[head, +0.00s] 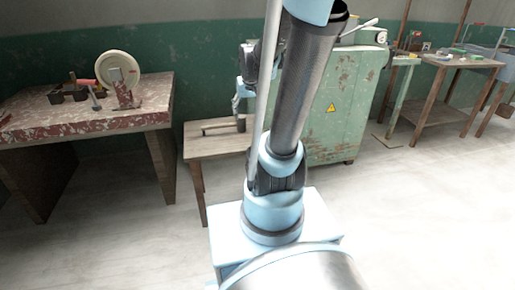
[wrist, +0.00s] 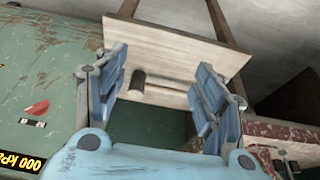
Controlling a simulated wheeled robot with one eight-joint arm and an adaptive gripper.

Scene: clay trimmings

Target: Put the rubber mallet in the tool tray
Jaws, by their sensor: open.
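The rubber mallet lies on a small wooden table (head: 200,146). In the wrist view its dark cylindrical head (wrist: 137,82) and thin handle show between my fingers in the picture, on the pale tabletop (wrist: 185,52). In the head view the mallet (head: 218,124) is small and partly hard to make out below my gripper (head: 240,103). My gripper (wrist: 162,75) is open and empty, with its blue fingers apart above the table. A low dark container (head: 68,95) with handles showing stands on the left bench; I cannot tell for sure that it is the tool tray.
The left bench (head: 140,112) with peeling red paint also carries a round pale wheel (head: 117,70). A green worn cabinet (head: 345,90) stands close right of the small table. Further tables (head: 455,65) with small items stand at the right. The floor in front is clear.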

